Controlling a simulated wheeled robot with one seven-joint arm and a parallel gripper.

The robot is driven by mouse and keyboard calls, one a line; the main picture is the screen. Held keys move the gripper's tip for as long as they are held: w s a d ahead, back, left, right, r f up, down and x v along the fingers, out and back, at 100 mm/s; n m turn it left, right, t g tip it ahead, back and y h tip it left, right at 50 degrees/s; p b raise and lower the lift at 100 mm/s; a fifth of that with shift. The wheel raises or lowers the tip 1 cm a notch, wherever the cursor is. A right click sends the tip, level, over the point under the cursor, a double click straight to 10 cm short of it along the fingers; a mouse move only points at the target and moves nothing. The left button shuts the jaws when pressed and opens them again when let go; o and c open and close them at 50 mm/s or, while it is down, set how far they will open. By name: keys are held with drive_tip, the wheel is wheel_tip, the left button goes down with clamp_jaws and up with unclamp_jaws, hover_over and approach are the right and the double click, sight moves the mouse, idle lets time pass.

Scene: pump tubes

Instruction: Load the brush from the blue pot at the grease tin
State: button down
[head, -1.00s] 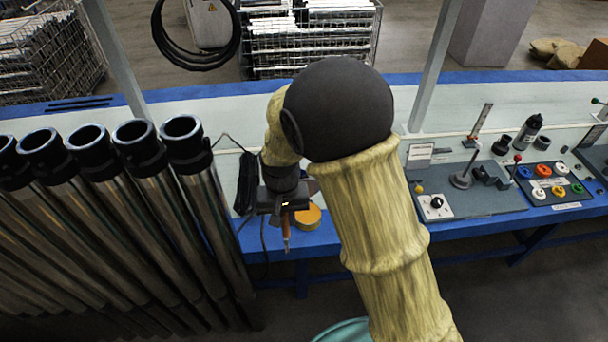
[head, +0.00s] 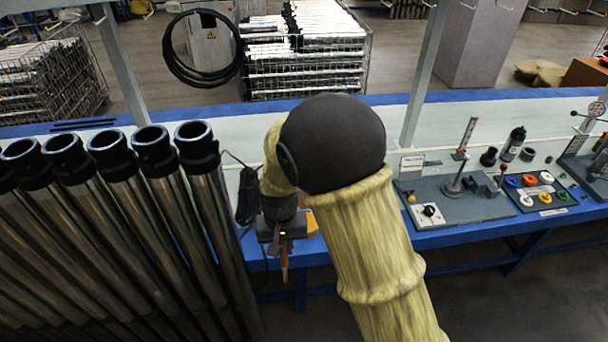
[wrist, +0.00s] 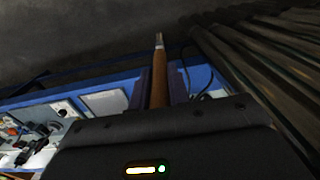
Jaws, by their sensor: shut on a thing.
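My gripper (head: 284,242) is shut on a brush (head: 284,262) with a brown-orange handle, which hangs down in front of the bench edge in the head view. In the wrist view the brush (wrist: 159,78) stands out between my two fingers (wrist: 161,92), with a pale, narrow far end. A round yellow-orange tin (head: 311,222), which looks like the grease tin, sits on the bench just right of my gripper, partly hidden behind it. I cannot make out a blue pot in either view.
Steel tubes with black collars (head: 153,143) lean close on the left. The bench (head: 470,236) has a blue edge. A grey fixture plate (head: 455,203) and a board of coloured rings (head: 540,191) lie at the right.

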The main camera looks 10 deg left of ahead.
drive_tip(key=w+d+f+m+b, duration=0.1)
drive_tip(key=w+d+f+b, duration=0.1)
drive_tip(key=d+f, duration=0.8)
drive_tip(key=w+d+f+m+b, duration=0.1)
drive_tip(key=w+d+f, duration=0.4)
drive_tip(key=d+f, duration=0.6)
drive_tip(key=d+b, duration=0.1)
drive_tip(key=d, duration=0.3)
drive_tip(key=shift+w+m, duration=0.15)
drive_tip(key=shift+m, duration=0.25)
